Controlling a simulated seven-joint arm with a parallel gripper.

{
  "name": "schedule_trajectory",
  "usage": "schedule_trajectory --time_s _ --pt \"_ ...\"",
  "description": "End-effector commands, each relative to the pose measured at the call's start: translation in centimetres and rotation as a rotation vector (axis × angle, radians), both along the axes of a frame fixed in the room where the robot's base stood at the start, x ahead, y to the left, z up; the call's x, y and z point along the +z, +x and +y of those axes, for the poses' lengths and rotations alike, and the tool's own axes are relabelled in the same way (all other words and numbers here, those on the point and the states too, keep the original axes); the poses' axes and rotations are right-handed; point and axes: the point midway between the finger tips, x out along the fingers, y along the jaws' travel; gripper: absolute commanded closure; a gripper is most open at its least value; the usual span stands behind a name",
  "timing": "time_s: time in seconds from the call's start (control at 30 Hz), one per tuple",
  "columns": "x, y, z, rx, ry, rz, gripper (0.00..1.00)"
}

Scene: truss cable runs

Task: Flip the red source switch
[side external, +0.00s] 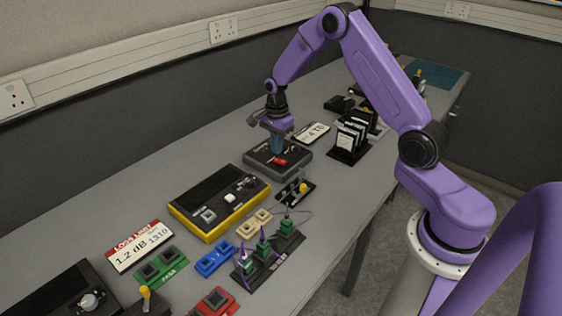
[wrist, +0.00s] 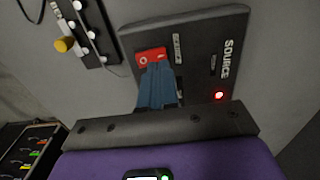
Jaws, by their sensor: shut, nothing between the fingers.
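The red source switch (wrist: 150,54) is a rocker with a white circle mark, on the dark grey box labelled SOURCE (wrist: 200,32). A small red light (wrist: 219,96) glows on that box. In the side view the red switch (side external: 281,161) shows on top of the source box (side external: 262,166), just below my fingers. My gripper (wrist: 155,68) has blue fingers shut together with nothing between them. The fingertips overlap the lower edge of the switch in the wrist view and hide part of it. I cannot tell whether they touch it.
A yellow-edged meter (side external: 206,232) stands left of the source box. A small black holder with a yellow knob (side external: 303,188) is close in front. A rack of cards (side external: 350,140) stands to the right, with a white label plate (side external: 312,132) behind. Bare bench lies along the wall.

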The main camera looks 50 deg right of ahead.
Motion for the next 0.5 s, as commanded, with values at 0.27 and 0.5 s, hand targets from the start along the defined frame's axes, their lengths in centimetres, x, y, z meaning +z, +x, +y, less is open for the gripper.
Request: schedule_trajectory --time_s 0.27,0.5 --pt "2.0 0.0 0.1 0.001 0.0 -0.001 1.0" --pt "3.6 0.0 0.0 0.0 0.0 -0.002 1.0"
